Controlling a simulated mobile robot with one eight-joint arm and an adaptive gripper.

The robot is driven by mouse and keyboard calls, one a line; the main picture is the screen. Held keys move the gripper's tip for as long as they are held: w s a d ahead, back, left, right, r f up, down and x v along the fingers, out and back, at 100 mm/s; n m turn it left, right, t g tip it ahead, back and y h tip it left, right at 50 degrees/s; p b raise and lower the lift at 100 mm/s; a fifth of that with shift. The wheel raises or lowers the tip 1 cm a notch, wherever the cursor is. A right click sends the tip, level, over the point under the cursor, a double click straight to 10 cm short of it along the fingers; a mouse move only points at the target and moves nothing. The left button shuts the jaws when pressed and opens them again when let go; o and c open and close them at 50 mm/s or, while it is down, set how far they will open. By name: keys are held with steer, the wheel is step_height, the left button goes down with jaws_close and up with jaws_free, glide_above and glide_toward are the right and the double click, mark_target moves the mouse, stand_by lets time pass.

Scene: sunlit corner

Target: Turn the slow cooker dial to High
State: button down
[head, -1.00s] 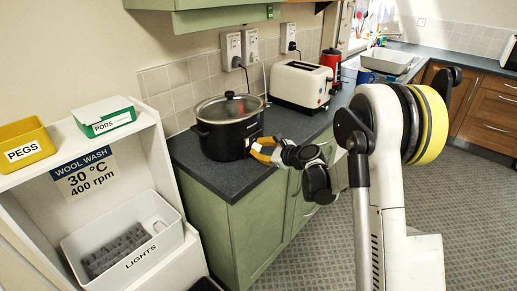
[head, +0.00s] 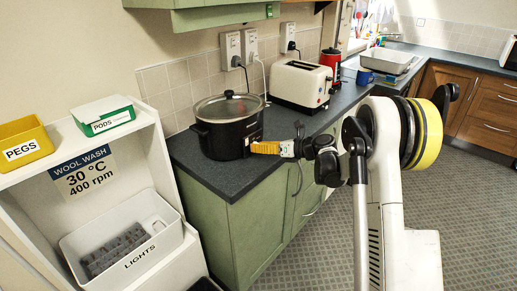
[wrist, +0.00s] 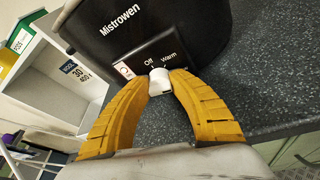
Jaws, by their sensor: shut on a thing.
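The black slow cooker (head: 222,140) with a glass lid stands on the dark counter near its front corner. In the wrist view its black body (wrist: 150,25) reads "Mistrowen", and a dark control panel below shows the labels "Off" and "Warm". The white dial (wrist: 159,82) sits under these labels; no "High" label is readable. My gripper (head: 254,148) is at the cooker's front right side. In the wrist view the tips of my yellow fingers (wrist: 160,80) touch the dial from both sides. The dial's pointer is not clear, and the fingers hide part of the panel.
A white toaster (head: 300,84) stands behind the cooker, with a red appliance (head: 331,60) farther back. Wall sockets (head: 231,50) with plugs are above. A white shelf unit (head: 150,125) with bins stands left. Free counter (head: 205,178) lies in front of the cooker.

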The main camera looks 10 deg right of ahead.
steer(key=m, duration=0.1)
steer(key=m+y+b, duration=0.1)
steer(key=m, duration=0.1)
steer(key=shift+w+d+f+g+y, duration=0.1)
steer(key=shift+g+y, duration=0.2)
steer(key=shift+m+y+b, duration=0.55)
steer(key=shift+m+y, duration=0.25)
steer(key=shift+m, duration=1)
